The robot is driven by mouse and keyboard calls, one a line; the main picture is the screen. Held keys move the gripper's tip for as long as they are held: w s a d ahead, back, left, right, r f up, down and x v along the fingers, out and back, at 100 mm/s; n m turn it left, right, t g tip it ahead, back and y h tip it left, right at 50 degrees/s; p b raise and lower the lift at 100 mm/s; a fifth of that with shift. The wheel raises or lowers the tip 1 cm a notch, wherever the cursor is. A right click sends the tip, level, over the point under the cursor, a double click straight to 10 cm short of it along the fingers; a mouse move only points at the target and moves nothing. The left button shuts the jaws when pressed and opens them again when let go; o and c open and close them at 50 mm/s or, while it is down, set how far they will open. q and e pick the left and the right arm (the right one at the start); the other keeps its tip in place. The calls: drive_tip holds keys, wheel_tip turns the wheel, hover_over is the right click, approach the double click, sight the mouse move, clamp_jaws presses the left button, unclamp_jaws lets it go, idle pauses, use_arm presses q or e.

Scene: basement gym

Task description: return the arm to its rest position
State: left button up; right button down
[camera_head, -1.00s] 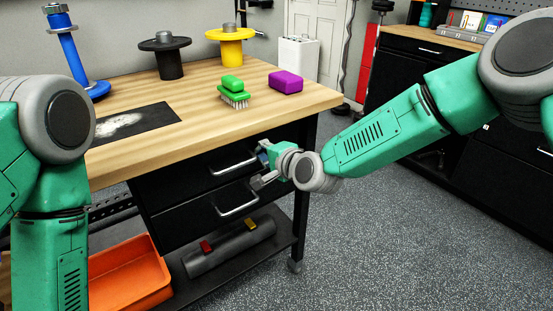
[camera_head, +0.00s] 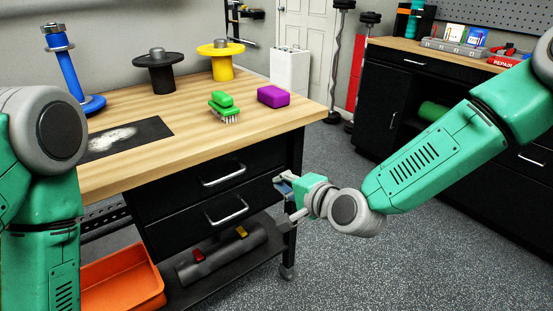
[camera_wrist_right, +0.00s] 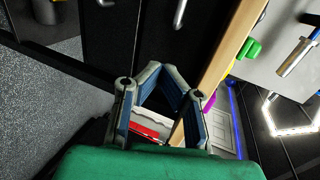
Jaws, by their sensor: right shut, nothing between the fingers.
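My right arm (camera_head: 420,160) is green and grey and reaches in from the right in the head view. My right gripper (camera_head: 284,202) is shut and empty, in front of the right end of the workbench's dark drawers and below the wooden top. In the right wrist view the gripper's blue-lined fingers (camera_wrist_right: 166,82) show with nothing held. My left arm (camera_head: 42,150) stands at the left edge of the head view; its gripper is out of view.
The workbench (camera_head: 200,128) carries a green brush (camera_head: 221,101), purple block (camera_head: 273,96), and black (camera_head: 157,72) and yellow (camera_head: 221,62) spools. An orange bin (camera_head: 120,282) sits low left. Speckled floor (camera_head: 410,255) is open at the right, before a dark cabinet (camera_head: 425,95).

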drive_tip(key=s+d+f+n+g+h+p, duration=0.1)
drive_tip(key=s+d+f+n+g+h, duration=0.15)
drive_tip(key=s+d+f, duration=0.45)
drive_tip(key=s+d+f+n+g+h+p, duration=0.1)
drive_tip(key=s+d+f+n+g, duration=0.25)
drive_tip(key=s+f, duration=0.75)
use_arm(q)
wheel_tip(320, 180, up, 3)
drive_tip(key=shift+d+r+p, duration=0.1)
drive_tip(key=shift+r+p, duration=0.05)
drive_tip(key=shift+p, duration=0.4)
use_arm(e)
drive_tip(key=s+d+f+n+g+h, duration=0.1)
drive_tip(key=s+d+n+g+h, duration=0.1)
drive_tip(key=s+d, duration=0.5)
drive_tip(key=s+d+f+n+g+h, duration=0.2)
drive_tip(key=s+d, duration=0.5)
drive_tip(key=s, duration=0.5)
drive_tip(key=shift+n+g+h, duration=0.35)
drive_tip(key=shift+n+g, duration=0.25)
drive_tip(key=shift+n, duration=0.2)
use_arm(q)
drive_tip(key=shift+d+r, duration=0.1)
drive_tip(key=shift+d, duration=0.2)
use_arm(e)
drive_tip(key=shift+d+f, duration=0.1)
drive_tip(key=shift+d, duration=0.25)
